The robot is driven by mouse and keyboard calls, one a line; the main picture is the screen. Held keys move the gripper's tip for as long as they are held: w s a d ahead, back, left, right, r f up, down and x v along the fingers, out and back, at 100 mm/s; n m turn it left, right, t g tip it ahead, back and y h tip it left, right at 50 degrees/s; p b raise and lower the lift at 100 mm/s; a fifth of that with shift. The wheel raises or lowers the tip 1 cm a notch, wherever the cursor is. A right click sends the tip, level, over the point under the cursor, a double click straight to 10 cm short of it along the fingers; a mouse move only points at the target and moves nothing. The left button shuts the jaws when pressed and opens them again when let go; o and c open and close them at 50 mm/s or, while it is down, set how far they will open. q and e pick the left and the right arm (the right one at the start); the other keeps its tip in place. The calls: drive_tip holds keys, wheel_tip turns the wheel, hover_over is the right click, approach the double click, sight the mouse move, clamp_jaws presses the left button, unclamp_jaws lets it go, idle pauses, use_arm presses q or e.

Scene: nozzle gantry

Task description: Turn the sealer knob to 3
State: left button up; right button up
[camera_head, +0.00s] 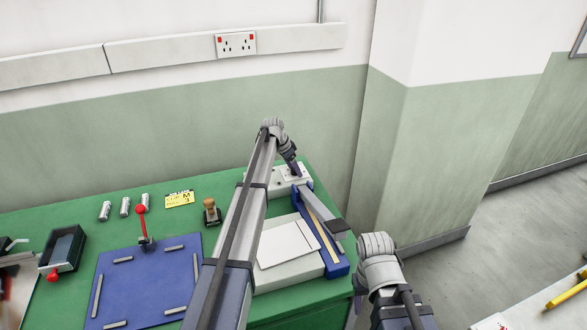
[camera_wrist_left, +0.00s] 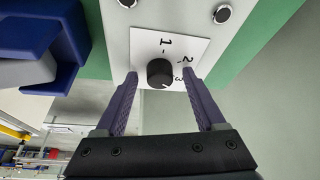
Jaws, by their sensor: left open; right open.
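The sealer is a blue and grey machine (camera_head: 333,262) at the right end of the green bench, with a light grey panel (camera_head: 262,174) at its back. In the left wrist view its black round knob (camera_wrist_left: 160,70) sits on a white dial plate (camera_wrist_left: 143,42) marked 1, 2 and 3. A small pale mark shows on the knob's lower right edge, on the side towards the 3. My left gripper (camera_head: 297,171) is over the panel. In the wrist view its open fingers (camera_wrist_left: 160,77) stand either side of the knob, with gaps. My right gripper is out of view; only my right arm shows.
A white sheet (camera_head: 287,243) lies by the sealer. A blue board with a red-knobbed lever (camera_head: 144,245), a stamp (camera_head: 211,212), a yellow card (camera_head: 180,199) and several small cylinders (camera_head: 125,207) are further left. The wall is close behind the bench.

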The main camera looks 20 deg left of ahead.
sight(287, 177)
use_arm(q)
drive_tip(key=shift+r, duration=0.1)
drive_tip(key=p+v, duration=0.7)
drive_tip(key=shift+a+r, duration=0.15)
drive_tip(key=shift+r, duration=0.1)
drive_tip(key=shift+s, duration=0.15)
